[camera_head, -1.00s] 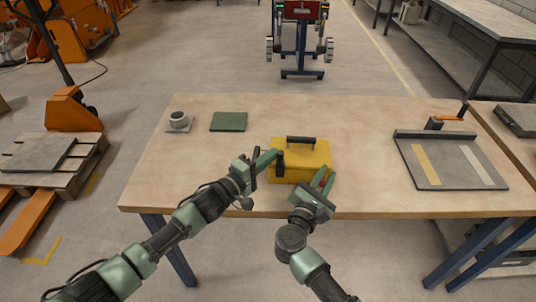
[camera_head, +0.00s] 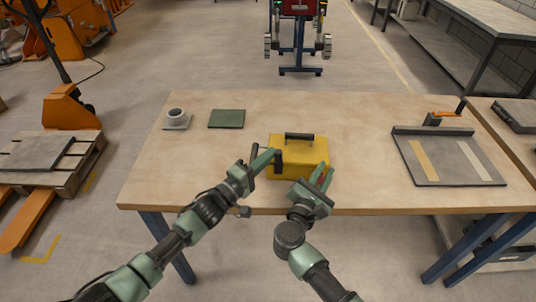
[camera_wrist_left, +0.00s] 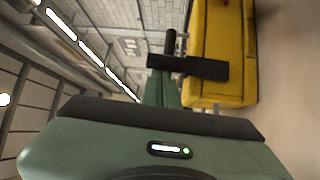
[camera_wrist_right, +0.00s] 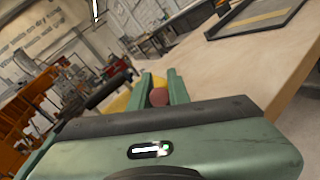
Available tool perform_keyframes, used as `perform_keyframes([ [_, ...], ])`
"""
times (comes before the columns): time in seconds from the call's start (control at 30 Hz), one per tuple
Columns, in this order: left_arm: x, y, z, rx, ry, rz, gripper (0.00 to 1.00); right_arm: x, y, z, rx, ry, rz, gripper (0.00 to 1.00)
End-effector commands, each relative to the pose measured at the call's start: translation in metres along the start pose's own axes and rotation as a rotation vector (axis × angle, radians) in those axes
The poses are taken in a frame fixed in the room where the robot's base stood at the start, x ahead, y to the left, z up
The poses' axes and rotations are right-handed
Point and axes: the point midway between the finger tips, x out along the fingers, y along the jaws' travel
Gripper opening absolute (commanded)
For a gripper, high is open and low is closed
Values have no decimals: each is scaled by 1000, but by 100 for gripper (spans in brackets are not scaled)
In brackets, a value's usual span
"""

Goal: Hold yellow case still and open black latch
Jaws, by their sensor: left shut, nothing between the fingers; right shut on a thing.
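The yellow case (camera_head: 306,158) with a black top handle (camera_head: 299,136) stands near the table's front edge. The black latch (camera_head: 277,160) is at its left end; in the left wrist view the latch (camera_wrist_left: 187,66) shows as a dark bar with a post. My left gripper (camera_head: 264,159) is shut and empty beside the latch, its fingers partly behind the bar in the wrist view; I cannot tell if they touch. My right gripper (camera_head: 323,179) is shut on a reddish round knob (camera_wrist_right: 158,97) at the case's front right. The fingers partly hide the knob.
A grey board (camera_head: 448,160) with two strips lies at the right. The wooden table (camera_head: 350,115) is bare behind the case.

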Motion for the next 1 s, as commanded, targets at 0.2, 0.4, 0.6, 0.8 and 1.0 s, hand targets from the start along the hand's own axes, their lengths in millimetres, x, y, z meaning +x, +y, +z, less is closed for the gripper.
perform_keyframes([
  [0.2, -10, -3, 10, 89, 1, 124, 0, 0, 0, 0, 0, 1, 1, 0],
  [0.4, -23, -5, 19, 140, 1, 186, 0, 0, 0, 0, 0, 1, 1, 0],
  [0.6, -32, -11, 27, 139, -1, 185, 0, 0, 1, 0, 0, 1, 2, 0],
  [0.8, -39, -16, 33, 139, -3, 183, 0, 0, 1, 0, 0, 1, 3, 0],
  [1.0, -38, -16, 32, 139, -3, 182, 0, 0, 2, 0, 0, 1, 4, 0],
])
